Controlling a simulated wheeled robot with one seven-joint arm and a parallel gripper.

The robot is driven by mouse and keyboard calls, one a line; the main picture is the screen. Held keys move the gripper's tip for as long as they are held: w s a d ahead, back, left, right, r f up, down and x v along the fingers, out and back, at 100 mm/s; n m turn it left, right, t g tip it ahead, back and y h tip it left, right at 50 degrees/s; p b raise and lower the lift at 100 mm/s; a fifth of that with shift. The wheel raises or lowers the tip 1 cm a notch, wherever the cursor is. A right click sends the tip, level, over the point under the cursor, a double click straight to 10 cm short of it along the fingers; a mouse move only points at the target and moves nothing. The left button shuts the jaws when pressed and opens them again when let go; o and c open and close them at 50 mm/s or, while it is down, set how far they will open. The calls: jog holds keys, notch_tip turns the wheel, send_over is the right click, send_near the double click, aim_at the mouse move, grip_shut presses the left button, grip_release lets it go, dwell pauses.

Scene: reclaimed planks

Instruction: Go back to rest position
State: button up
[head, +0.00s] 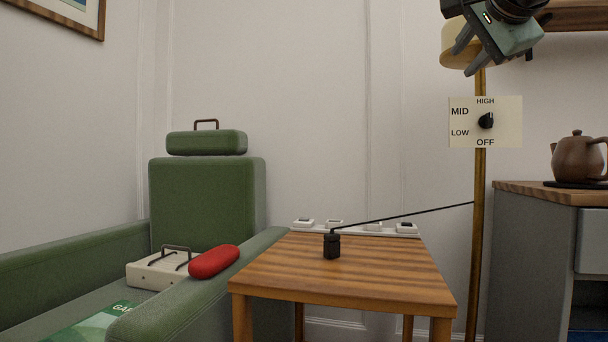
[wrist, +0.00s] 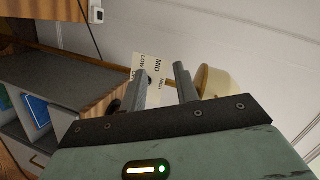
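My gripper (head: 465,58) is raised at the top right of the head view, in front of the floor lamp's cream shade (head: 453,40). In the wrist view my gripper (wrist: 162,84) has its two grey fingers apart. Nothing is held between them. Behind the fingers, the wrist view shows the lamp's label plate (wrist: 150,68) and the shade (wrist: 217,82). In the head view the plate (head: 468,105), marked OFF, LOW, MID and HIGH, sits on the brass pole with a black knob (head: 486,120). My gripper is above the plate and apart from the knob.
A striped wooden table (head: 350,272) bears a black plug-like block (head: 332,245) with a cord running toward the pole. A power strip (head: 360,229) lies behind it. A green armchair (head: 207,205) stands left. A brown teapot (head: 578,158) stands on the cabinet (head: 530,250) at right.

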jog(key=s+a+f+n+g+y+p, duration=0.1)
jog(key=s+a+f+n+g+p, duration=0.15)
jog(key=a+f+n, duration=0.4)
jog(key=s+a+f+n+g+y+p, duration=0.1)
jog(key=s+a+f+n+g+p, duration=0.15)
jog(key=f, duration=0.75)
jog(key=s+a+f+n+g+y+p, duration=0.1)
jog(key=s+a+f+n+g+p, duration=0.2)
jog(key=a+f, duration=0.4)
jog(key=s+d+f+n+g+h+p, duration=0.1)
jog(key=s+f+n+g+p, duration=0.2)
jog(key=s+f+n, duration=0.35)
jog(key=s+d+f+n+g+p, duration=0.1)
jog(key=s+f+n+g+p, duration=0.25)
jog(key=s+f, duration=0.6)
notch_tip(320, 180, up, 40)
jog(key=s+p, duration=0.2)
jog(key=p, duration=3.5)
jog(key=shift+s+d, duration=0.2)
jog(key=shift+s, duration=0.1)
jog(key=shift+g, duration=0.25)
